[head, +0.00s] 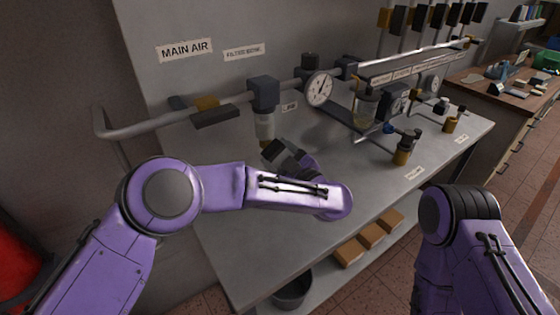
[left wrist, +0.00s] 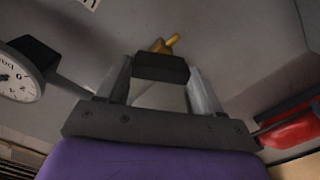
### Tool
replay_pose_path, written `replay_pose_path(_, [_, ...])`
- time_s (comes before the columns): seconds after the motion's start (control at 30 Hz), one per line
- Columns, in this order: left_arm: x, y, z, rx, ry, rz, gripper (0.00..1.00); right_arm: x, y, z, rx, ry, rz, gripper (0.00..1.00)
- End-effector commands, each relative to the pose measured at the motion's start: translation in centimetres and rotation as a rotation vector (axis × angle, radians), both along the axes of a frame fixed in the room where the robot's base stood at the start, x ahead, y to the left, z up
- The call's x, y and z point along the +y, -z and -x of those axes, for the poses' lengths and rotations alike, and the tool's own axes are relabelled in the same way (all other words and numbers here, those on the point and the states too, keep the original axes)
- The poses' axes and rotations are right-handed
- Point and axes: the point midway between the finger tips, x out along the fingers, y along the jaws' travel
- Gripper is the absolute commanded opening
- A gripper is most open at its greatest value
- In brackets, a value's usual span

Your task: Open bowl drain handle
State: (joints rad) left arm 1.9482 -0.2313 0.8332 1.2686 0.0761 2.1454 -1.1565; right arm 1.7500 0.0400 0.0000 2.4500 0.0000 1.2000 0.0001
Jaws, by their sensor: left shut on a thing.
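The filter unit has a dark head (head: 264,93) and a clear bowl (head: 265,126) hanging from the pipe. Just below the bowl is the drain handle (head: 271,150), a dark block with a bit of brass beside it. My left gripper (head: 281,153) is at that handle, partly hidden by my purple forearm. In the left wrist view the dark handle (left wrist: 161,68) sits between the two grey fingers, with a brass stem (left wrist: 165,44) beyond it. The left gripper is shut on it. My right arm shows at the lower right, but its gripper is out of view.
The main air valve (head: 214,112) with its dark handle is on the pipe to the left. A gauge (head: 319,88) is right of the filter. A brass valve (head: 402,150) stands on the bench (head: 350,190). Brown blocks (head: 370,236) and a dark bucket (head: 292,290) are below.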

Motion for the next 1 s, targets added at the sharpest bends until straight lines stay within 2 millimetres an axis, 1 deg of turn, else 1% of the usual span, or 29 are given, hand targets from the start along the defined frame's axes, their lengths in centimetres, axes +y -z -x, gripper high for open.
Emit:
replay_pose_path(0.03, [0.1,0.5,-0.1,-0.024,-0.001,0.033,0.35,0.0,0.9,0.0,0.000,0.000,0.000,0.43])
replay_pose_path(0.7, [0.1,0.4,-0.1,-0.397,0.004,0.542,0.35,0.0,6.9,0.0,0.000,0.000,0.000,0.43])
replay_pose_path(1.0, [0.0,0.1,-0.2,-0.525,0.009,0.715,0.35,0.0,9.1,0.0,0.000,0.000,0.000,0.43])
